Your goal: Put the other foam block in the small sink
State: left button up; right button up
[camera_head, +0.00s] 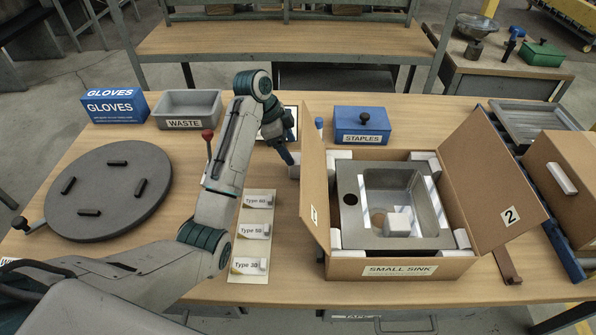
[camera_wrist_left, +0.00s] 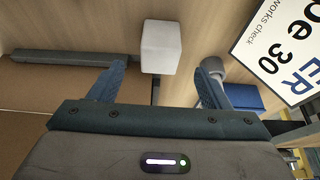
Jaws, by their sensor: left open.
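The small sink (camera_head: 350,222) is a grey basin inside an open cardboard box labelled SMALL SINK (camera_head: 400,270). One pale foam block (camera_head: 397,222) lies in its bowl. The gripper is open and empty. My right gripper is not in view.
The box's left flap (camera_head: 315,190) stands up close to my left gripper. White corner pads (camera_head: 423,157) surround the sink. A blue STAPLES box (camera_head: 361,125), a grey WASTE bin (camera_head: 187,108) and a round dark plate (camera_head: 110,190) are nearby. A labelled card (camera_head: 253,232) lies left of the box.

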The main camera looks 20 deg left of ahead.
aim_at(296, 158)
pick_arm(q)
jog(key=shift+x, duration=1.05)
jog(key=p+x, duration=0.1)
jog(key=x, duration=0.3)
jog(key=shift+d+f, duration=0.1)
jog(key=shift+f, duration=0.35)
jog(key=c, duration=1.1)
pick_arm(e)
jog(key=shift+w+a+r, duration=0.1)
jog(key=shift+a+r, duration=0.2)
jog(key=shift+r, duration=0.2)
pick_arm(q)
jog(key=shift+r, duration=0.1)
